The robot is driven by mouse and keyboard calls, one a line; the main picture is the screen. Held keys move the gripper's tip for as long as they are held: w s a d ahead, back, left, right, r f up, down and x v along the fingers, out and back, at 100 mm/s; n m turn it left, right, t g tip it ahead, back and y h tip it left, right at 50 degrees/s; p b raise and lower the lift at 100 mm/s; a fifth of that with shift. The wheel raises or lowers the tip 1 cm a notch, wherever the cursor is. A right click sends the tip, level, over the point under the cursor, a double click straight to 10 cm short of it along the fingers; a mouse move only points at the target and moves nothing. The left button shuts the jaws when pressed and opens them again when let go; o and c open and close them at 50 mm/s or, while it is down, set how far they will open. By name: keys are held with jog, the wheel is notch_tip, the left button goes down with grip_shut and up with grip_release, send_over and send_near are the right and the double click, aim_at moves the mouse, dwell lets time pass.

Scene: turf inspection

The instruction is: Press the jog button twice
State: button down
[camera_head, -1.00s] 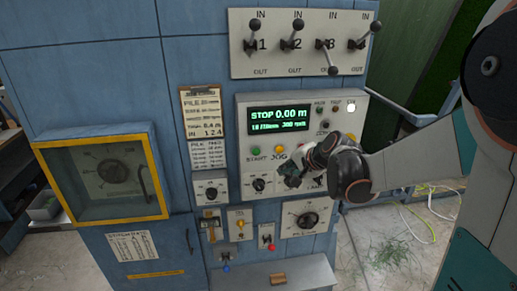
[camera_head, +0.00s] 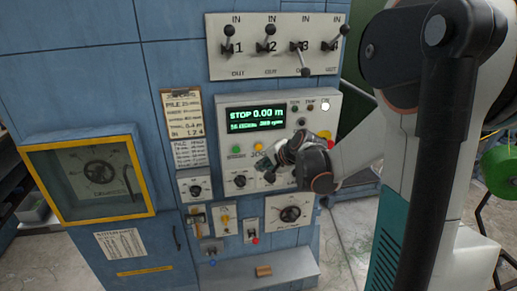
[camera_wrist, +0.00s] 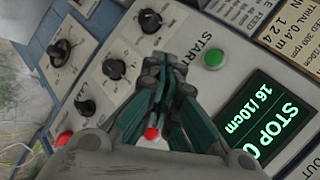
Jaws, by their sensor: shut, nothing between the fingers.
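The yellow jog button (camera_head: 258,147) sits below the green-text display on the pale control panel, right of the green start button (camera_head: 236,150). The JOG label beneath it is partly readable in the head view. My gripper (camera_head: 275,172) is in front of the panel, just below and right of the jog button, with no contact visible. In the wrist view my gripper's fingers (camera_wrist: 168,72) are together and empty. They point at the panel near the green start button (camera_wrist: 214,58). The jog button is not visible there; the fingers seem to cover it.
The display (camera_head: 254,117) reads STOP 0.00 m. Levers (camera_head: 270,45) stand above; several knobs, including a large dial (camera_head: 290,214), lie below. A yellow-framed window box (camera_head: 90,175) is at the left. A red control (camera_wrist: 152,132) shows beside the fingers.

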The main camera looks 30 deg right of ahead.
aim_at(259, 147)
jog(key=shift+w+d, duration=0.3)
jog(key=shift+w, duration=0.75)
jog(key=shift+w+d, duration=0.35)
jog(key=shift+w, duration=0.75)
jog(key=shift+w+d, duration=0.3)
jog(key=shift+w, duration=0.75)
jog(key=shift+w+b, duration=0.1)
jog(key=shift+b, duration=0.2)
jog(key=shift+w+d, duration=0.1)
jog(key=shift+w, duration=0.2)
jog(key=shift+w+d+b, duration=0.15)
jog(key=shift+w+b, duration=0.15)
jog(key=shift+w, duration=0.2)
jog(key=shift+s, duration=0.1)
jog(key=shift+s+a, duration=0.25)
jog(key=shift+s, duration=0.6)
